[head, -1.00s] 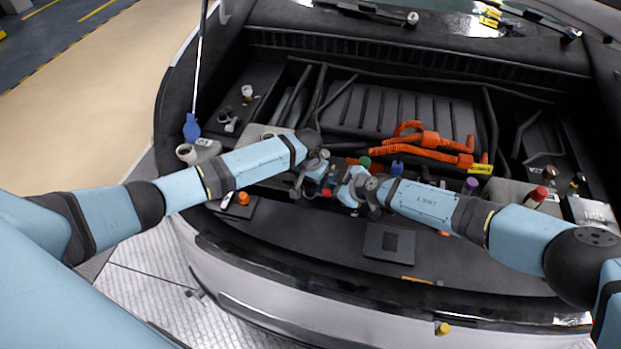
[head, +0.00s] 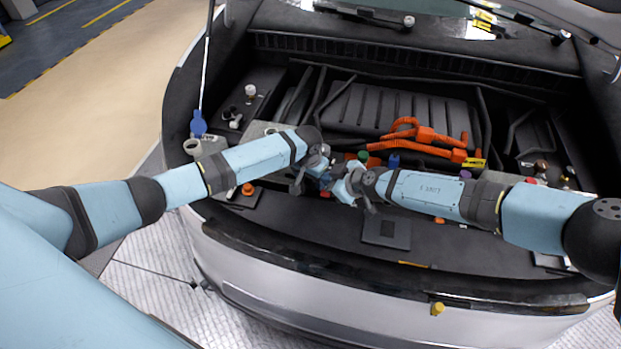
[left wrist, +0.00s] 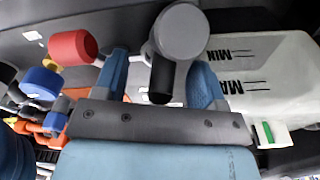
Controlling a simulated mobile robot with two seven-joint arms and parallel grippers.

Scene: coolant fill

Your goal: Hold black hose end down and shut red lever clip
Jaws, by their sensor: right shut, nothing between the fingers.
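In the left wrist view, the two blue fingers of my left gripper (left wrist: 160,78) stand apart. A short black hose end (left wrist: 160,84) with a grey round fitting (left wrist: 181,34) shows between them, with a visible gap beside the left finger. I cannot tell whether the right finger touches the fitting. In the head view, my left gripper (head: 318,172) is over the front of the engine bay. My right gripper (head: 345,187) is shut and empty close beside it. The grippers hide the hose end there. I cannot make out the red lever clip in either view.
A red round part (left wrist: 72,47) and a blue cap (left wrist: 40,83) are left of the left fingers. A white tank (left wrist: 262,75) with MIN and MAX marks is at right. Orange hoses (head: 415,148) lie behind the grippers. A dark square pad (head: 386,231) lies in front.

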